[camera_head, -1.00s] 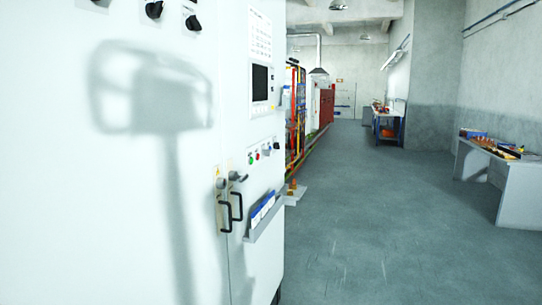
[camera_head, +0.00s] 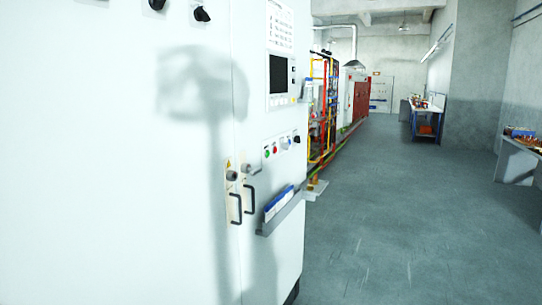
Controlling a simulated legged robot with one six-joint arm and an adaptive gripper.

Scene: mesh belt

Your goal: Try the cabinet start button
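A tall white cabinet (camera_head: 120,190) fills the left half of the head view, close to me. On its right door is a small control strip with a green button (camera_head: 267,154), a red button (camera_head: 275,150), a pale round control (camera_head: 285,142) and a black knob (camera_head: 297,139). Labels on the strip are too small to read, so I cannot tell which one is the start button. A dark screen panel (camera_head: 283,73) sits above the strip. Two black handles (camera_head: 236,208) are below and left of it. My gripper is not in view.
A tray of papers (camera_head: 279,204) juts from the cabinet door below the buttons. Red and yellow pipework (camera_head: 326,105) stands beyond the cabinet. Workbenches (camera_head: 427,120) stand along the right wall. The grey floor (camera_head: 390,220) between is clear.

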